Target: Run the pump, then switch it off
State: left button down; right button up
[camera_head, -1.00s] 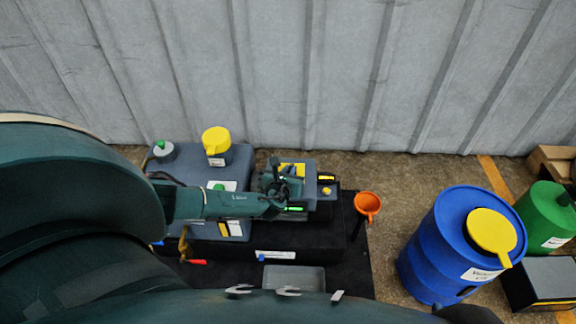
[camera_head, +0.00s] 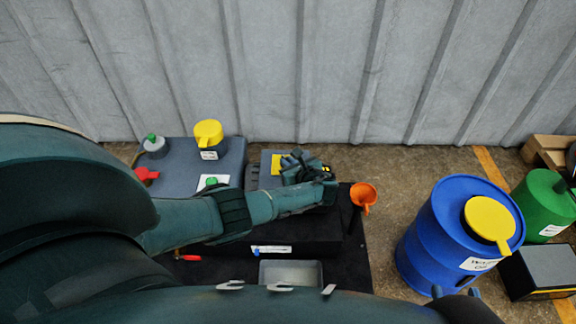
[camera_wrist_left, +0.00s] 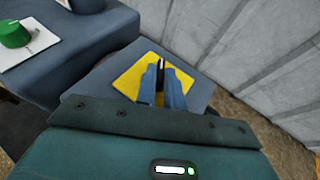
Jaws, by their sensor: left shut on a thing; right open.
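The pump (camera_head: 185,175) is a long grey-blue body on a black base, with a green knob (camera_head: 211,182) on a white plate; the knob also shows in the left wrist view (camera_wrist_left: 14,33). At its right end a yellow square plate (camera_wrist_left: 138,80) lies on a grey box. My left gripper (camera_head: 295,160) is over this plate. In the left wrist view its fingers (camera_wrist_left: 161,86) are close together on a small dark switch handle with a pale mark, mostly hidden between them. My right gripper (camera_head: 455,293) is at the lower edge, open and empty, apart from everything.
A grey tray (camera_head: 291,273) is in front. An orange funnel (camera_head: 363,195), a blue waste-oil drum (camera_head: 440,235) and a green drum (camera_head: 545,208) stand right. A corrugated wall is behind.

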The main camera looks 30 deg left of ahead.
dwell(0.5)
pick_arm(q)
jog(key=c, duration=1.5)
grip_release()
jog(key=p+v, duration=0.3)
jog(key=v, duration=0.2)
jog(key=shift+d+r, duration=0.1)
jog(key=shift+r, duration=0.15)
jog(key=p+v, duration=0.2)
jog(key=v, duration=0.5)
jog(key=shift+s+d+p, duration=0.2)
jog(key=shift+d+p, duration=0.15)
jog(key=shift+d, duration=0.1)
pick_arm(e)
jog(key=shift+m+g+h, duration=0.4)
jog(key=shift+m+h, duration=0.1)
jog(key=shift+m, duration=0.4)
jog(key=shift+s+d+r, duration=0.25)
jog(key=shift+d+r, duration=0.05)
jog(key=shift+r, duration=0.35)
jog(key=shift+s+d+r, duration=0.25)
jog(key=shift+s+r, duration=0.05)
jog(key=shift+r, duration=0.35)
jog(key=shift+s+d+r, duration=0.25)
jog(key=shift+d+r, duration=0.05)
jog(key=shift+r, duration=0.35)
pick_arm(q)
jog(key=shift+f, duration=0.15)
pick_arm(e)
jog(key=shift+d, duration=0.1)
